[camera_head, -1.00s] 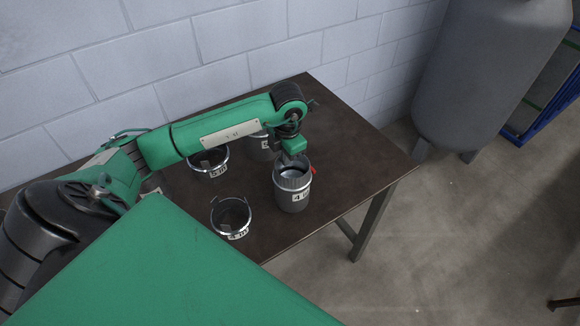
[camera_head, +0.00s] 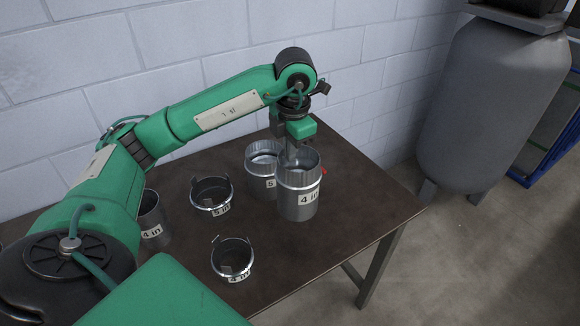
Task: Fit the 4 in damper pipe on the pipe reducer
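The damper pipe (camera_head: 297,207) is a grey metal cylinder labelled "4 in" with a small red handle on its right side. My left gripper (camera_head: 291,158) reaches down to its top rim and is shut on its wall. The pipe is upright and seems to hang a little above the table. A low reducer ring (camera_head: 232,272) labelled "4 in", with upright tabs, lies to the left and nearer to me. A second, wider ring (camera_head: 212,208) labelled "5 in" lies farther back. My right gripper is out of view.
A "5 in" pipe (camera_head: 259,184) stands just behind and left of the held pipe. Another "4 in" pipe (camera_head: 151,230) stands at the left, partly behind my arm. The brown table (camera_head: 350,215) is clear at right. A block wall (camera_head: 190,45) runs behind; a grey tank (camera_head: 490,110) stands right.

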